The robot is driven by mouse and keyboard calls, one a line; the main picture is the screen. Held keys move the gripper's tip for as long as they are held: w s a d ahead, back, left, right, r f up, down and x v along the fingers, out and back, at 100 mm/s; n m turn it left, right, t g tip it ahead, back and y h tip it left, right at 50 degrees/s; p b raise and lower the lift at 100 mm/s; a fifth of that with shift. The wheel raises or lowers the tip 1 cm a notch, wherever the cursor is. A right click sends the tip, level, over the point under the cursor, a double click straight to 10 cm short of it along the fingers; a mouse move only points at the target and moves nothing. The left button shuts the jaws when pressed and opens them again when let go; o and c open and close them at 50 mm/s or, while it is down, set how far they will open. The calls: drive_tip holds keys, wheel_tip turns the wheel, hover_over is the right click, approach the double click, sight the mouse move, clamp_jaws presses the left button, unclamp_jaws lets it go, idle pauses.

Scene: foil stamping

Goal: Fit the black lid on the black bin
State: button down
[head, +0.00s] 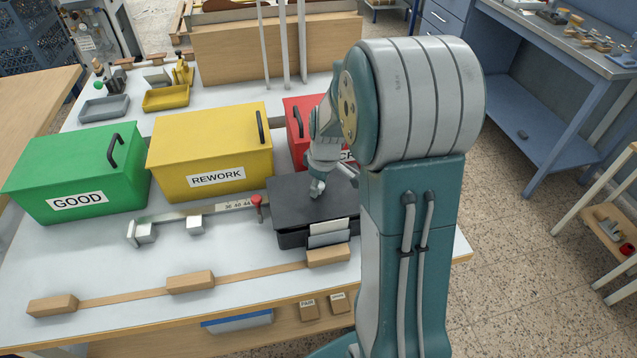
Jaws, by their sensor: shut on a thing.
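The black lid (292,205) is a flat dark panel over the black bin (290,240), on the right part of the white worktable. It covers most of the bin's top. I cannot tell whether it is fully seated or slightly above the rim. My gripper (318,187) points down at the middle of the lid and is shut on it, likely by its handle, which the fingers hide. My arm hides the right end of the lid and bin. Grey and white card-like pieces (329,236) stand at the bin's front.
Lidded green GOOD (75,180), yellow REWORK (205,155) and partly hidden red (299,125) bins stand behind and left. A bar with a red knob (257,201) lies left of the black bin. Wooden blocks on a strip (190,282) line the front.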

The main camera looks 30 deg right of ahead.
sight(324, 189)
drive_tip(key=shift+c, duration=2)
unclamp_jaws()
drive_tip(key=shift+d, duration=0.15)
wheel_tip(324, 189, up, 12)
drive_tip(key=s, duration=0.1)
drive_tip(key=s+a+r+m+t, duration=0.2)
drive_tip(key=s+a, duration=0.4)
drive_tip(key=s, duration=0.3)
drive_tip(key=s+a+r+m+t, duration=0.2)
drive_tip(key=s+a, duration=0.4)
drive_tip(key=s, duration=0.3)
wheel_tip(324, 189, up, 2)
drive_tip(key=shift+a+r+m+h, duration=0.3)
drive_tip(key=shift+a+m, duration=0.1)
drive_tip(key=shift+m, duration=0.5)
